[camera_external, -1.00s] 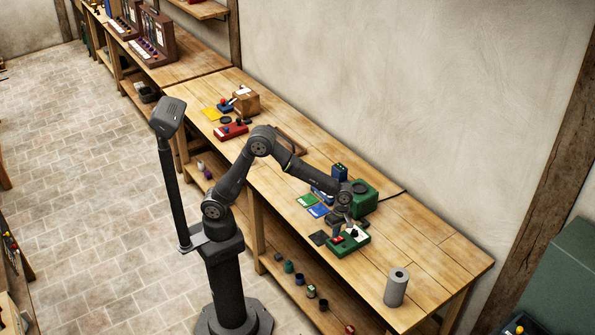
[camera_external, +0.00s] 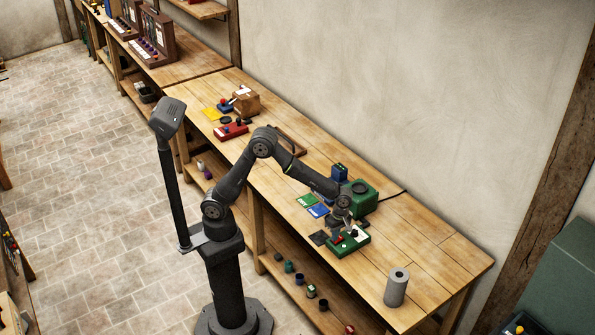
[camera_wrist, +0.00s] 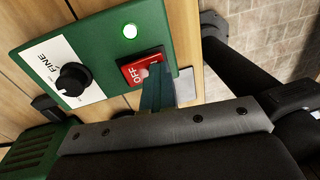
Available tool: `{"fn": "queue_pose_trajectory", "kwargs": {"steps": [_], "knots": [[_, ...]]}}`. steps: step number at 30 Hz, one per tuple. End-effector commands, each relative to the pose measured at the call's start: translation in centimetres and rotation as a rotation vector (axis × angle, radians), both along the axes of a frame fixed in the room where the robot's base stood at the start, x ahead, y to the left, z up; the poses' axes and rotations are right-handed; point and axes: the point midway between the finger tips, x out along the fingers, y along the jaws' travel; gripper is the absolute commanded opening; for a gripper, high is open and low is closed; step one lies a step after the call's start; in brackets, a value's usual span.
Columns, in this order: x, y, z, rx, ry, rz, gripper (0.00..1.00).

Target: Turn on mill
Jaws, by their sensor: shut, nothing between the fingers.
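A green control box (camera_external: 352,246) lies on the bench in front of the green mill (camera_external: 364,196). The gripper also shows over the box in the external view (camera_external: 344,230).
A grey roll (camera_external: 396,287) stands near the bench's front right end. Green and blue cards (camera_external: 312,205) and a blue object (camera_external: 339,172) lie left of the mill. A red box (camera_external: 231,131) is further back.

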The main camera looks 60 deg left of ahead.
Motion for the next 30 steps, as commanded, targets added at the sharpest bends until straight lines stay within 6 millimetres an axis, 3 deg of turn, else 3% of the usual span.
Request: {"fn": "queue_pose_trajectory", "kwargs": {"steps": [9,20,26,30], "knots": [[1.4,0.0,0.4,0.000,-0.002,0.001,0.00],[1.4,0.0,0.7,-0.001,-0.003,0.000,0.00],[1.0,-0.1,3.5,-0.004,-0.006,0.000,0.00],[0.6,0.0,6.8,-0.005,-0.007,0.001,0.00]]}}
